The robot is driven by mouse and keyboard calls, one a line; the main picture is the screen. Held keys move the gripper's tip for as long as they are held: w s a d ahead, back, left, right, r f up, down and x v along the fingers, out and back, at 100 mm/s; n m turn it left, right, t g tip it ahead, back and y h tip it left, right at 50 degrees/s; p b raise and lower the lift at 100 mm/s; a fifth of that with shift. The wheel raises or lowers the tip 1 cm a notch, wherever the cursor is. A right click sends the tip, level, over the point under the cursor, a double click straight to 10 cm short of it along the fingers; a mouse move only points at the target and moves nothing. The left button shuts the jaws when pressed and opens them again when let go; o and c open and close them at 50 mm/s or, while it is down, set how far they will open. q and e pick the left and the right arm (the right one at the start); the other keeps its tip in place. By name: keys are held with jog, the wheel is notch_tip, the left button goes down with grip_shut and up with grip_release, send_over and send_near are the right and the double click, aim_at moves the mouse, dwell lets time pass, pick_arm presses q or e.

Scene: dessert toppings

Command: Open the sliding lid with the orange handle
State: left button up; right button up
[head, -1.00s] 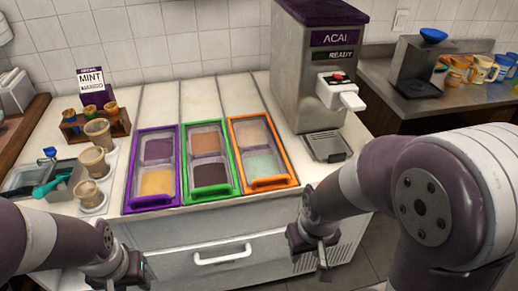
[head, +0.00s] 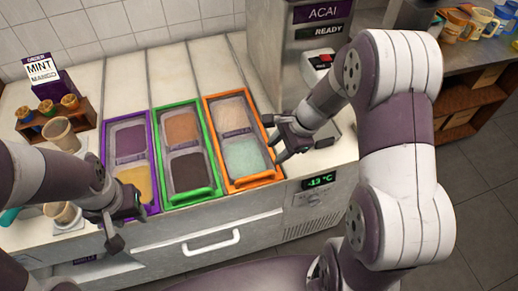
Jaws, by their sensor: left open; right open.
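The orange-framed bin (head: 212,113) is the rightmost of three topping bins set in the counter. Its clear sliding lid (head: 235,125) covers a pale beige and a mint-green topping. The orange handle (head: 256,181) lies at the lid's near end. My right gripper (head: 277,140) is open and empty, close to the right side of the orange frame; I cannot tell whether it touches. My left gripper (head: 125,222) is open and empty, low in front of the purple-framed bin (head: 152,207).
The green-framed bin (head: 189,198) stands between the purple and orange ones. The acai machine (head: 265,50) stands behind my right arm. Cups (head: 60,134) and a small jar rack (head: 27,132) are at left. A white drawer handle (head: 211,243) is below the counter.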

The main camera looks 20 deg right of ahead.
aim_at(255, 176)
jog(key=shift+m, duration=0.3)
jog(key=x, duration=0.7)
jog(key=s+x, duration=0.1)
jog(key=x, duration=0.3)
jog(key=shift+a+f+b, duration=0.2)
jog(key=shift+a+b, duration=0.1)
jog(key=shift+a, duration=0.15)
jog(key=shift+s+a+f, duration=0.2)
jog(key=shift+s, duration=0.05)
pick_arm(q)
jog(key=shift+s+a+f, duration=0.2)
jog(key=shift+s, duration=0.55)
pick_arm(e)
jog(key=shift+w+f, duration=0.1)
grip_shut()
